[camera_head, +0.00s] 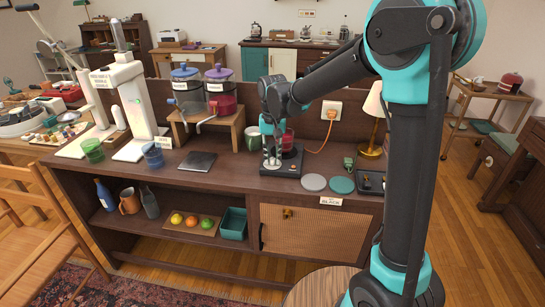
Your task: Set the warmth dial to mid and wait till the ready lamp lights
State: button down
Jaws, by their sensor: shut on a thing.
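A black warmer unit (293,167) sits on the sideboard with an orange cord running to a wall socket. A dark red vessel (288,141) stands at its back, partly behind my arm. My gripper (271,165) points down at the front left of the unit, with its fingers closed low against the top. The warmth dial appears to be between the fingers; they hide it, so its setting cannot be read. A small pale spot shows on the unit's front part, but I cannot tell whether it is the ready lamp or whether it is lit.
Grey (314,182) and teal (341,185) round coasters lie to the right, near a green cup (348,162) and a lamp (372,129). A green mug (253,139) stands close left of my gripper. A dark slate (197,161) lies further left.

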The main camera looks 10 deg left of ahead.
aim_at(273, 159)
jog(key=shift+m, duration=0.3)
jog(key=c, duration=1.3)
grip_release()
jog(key=shift+c, duration=0.2)
notch_tip(273, 159, up, 12)
